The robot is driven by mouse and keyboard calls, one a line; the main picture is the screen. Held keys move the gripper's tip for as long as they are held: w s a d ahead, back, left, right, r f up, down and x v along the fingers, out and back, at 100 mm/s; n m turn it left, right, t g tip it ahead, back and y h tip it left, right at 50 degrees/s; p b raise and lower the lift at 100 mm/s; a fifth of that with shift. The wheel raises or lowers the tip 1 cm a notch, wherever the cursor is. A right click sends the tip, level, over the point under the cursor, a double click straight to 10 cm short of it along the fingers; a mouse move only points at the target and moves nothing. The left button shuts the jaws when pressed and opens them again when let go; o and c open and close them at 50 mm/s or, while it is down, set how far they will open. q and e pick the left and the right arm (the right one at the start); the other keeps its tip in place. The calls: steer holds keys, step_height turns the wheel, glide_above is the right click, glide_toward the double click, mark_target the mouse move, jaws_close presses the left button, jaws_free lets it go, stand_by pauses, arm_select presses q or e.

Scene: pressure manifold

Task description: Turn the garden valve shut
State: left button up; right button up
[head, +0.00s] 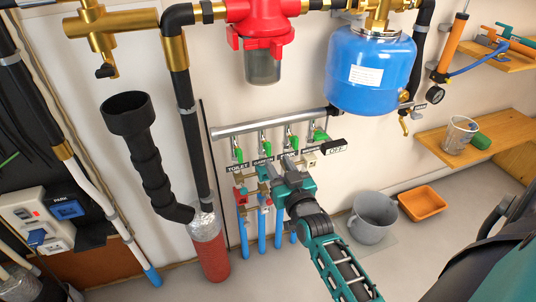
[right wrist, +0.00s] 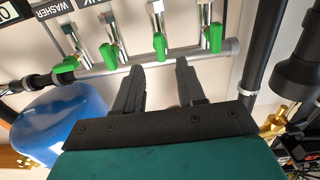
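The garden valve's green handle (head: 266,150) is second from the left in the row under the grey manifold pipe, above its GARDEN label. In the right wrist view, which is upside down, I take the garden handle (right wrist: 160,45) to be the third from the left; it runs roughly along its silver valve body. My right gripper (head: 279,166) is just below and right of that handle in the head view. Its two dark fingers (right wrist: 169,66) are apart with nothing between them, pointing toward the pipe and handle. Contact cannot be told. My left gripper is not in view.
The neighbouring green handles are toilet (head: 238,153), an unreadable one (head: 293,142) and washer (head: 320,135). A blue tank (head: 370,68) hangs at upper right. A red canister (head: 209,253), a grey bucket (head: 373,216) and an orange tray (head: 422,203) stand below.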

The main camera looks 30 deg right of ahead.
mark_target(270, 150)
steer(key=b+x, duration=0.1)
steer(key=x, duration=0.2)
steer(key=b+x, duration=0.2)
steer(key=x, duration=0.1)
steer(key=shift+w+f, duration=0.1)
steer(key=shift+f, duration=0.15)
steer(key=shift+w+d+r+b, duration=0.1)
steer(key=shift+w+b, duration=0.2)
steer(key=shift+w, duration=0.1)
steer(key=shift+w+d+r+b, duration=0.1)
steer(key=shift+w+b, duration=0.15)
steer(key=shift+w, duration=0.2)
steer(key=shift+c, duration=0.4)
jaws_close()
